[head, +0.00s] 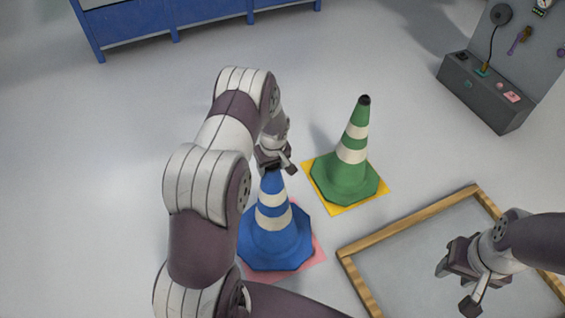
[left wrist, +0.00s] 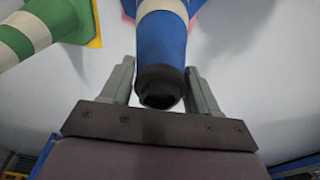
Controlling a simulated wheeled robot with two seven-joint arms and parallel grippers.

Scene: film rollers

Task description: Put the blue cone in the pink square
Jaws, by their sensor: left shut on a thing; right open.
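The blue cone (head: 275,236) has white bands and stands upright on the pink square (head: 316,252), which shows around its base at the right and front. My arm hides part of the square and the cone's left edge. My left gripper (head: 275,164) is at the cone's top, shut on it. In the left wrist view the cone's dark tip (left wrist: 160,86) sits between the two fingers (left wrist: 160,92). My right gripper (head: 458,284) is open and empty, over the wooden frame area at the lower right.
A green cone (head: 354,150) with white bands stands on a yellow square (head: 345,208), right of the blue cone. A wooden frame (head: 410,220) lies on the floor at the lower right. A blue bench (head: 190,18) and a grey tool stand (head: 485,92) are at the back. Floor at the left is clear.

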